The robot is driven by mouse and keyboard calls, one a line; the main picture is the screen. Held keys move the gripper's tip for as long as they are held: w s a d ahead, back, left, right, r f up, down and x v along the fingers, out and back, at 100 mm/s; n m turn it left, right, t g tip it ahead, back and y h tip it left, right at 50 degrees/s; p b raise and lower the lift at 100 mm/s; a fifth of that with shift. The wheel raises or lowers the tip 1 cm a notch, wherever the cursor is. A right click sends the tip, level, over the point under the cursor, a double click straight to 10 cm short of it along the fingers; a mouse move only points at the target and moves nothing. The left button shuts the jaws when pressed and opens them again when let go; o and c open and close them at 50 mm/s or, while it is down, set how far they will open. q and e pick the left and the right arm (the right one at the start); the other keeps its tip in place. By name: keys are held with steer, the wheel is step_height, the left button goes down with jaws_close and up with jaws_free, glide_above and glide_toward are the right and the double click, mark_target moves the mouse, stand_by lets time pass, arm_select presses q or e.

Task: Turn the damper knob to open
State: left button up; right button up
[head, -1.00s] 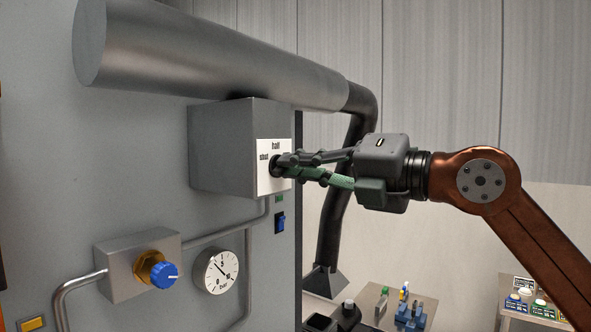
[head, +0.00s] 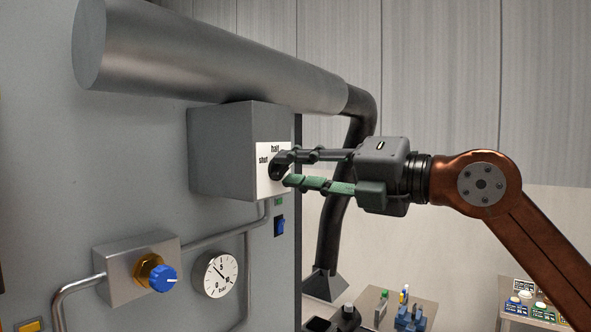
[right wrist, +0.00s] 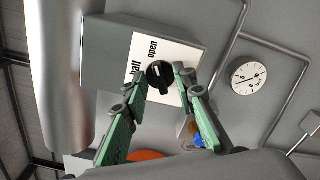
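The damper knob (head: 277,171) is black and sits on a white label plate (head: 263,184) on the grey box. In the head view "shut" is left of the knob and "half" above it. In the right wrist view the knob (right wrist: 160,76) shows with "half" and "open" beside it; I cannot tell its setting. My right gripper (head: 285,168) is open, its fingertips on either side of the knob. In the right wrist view a gap shows between the knob and the right-hand finger; contact on the other side is unclear. My left gripper is not in view.
The grey box (head: 222,150) hangs below a thick metal duct (head: 215,60). Below are a blue switch (head: 280,226), a blue knob (head: 163,279) on a metal box, and a round gauge (head: 216,275). A small table with parts (head: 425,307) stands lower right.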

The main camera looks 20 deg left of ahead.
steer(key=v, duration=1.2)
steer(key=shift+r, duration=0.1)
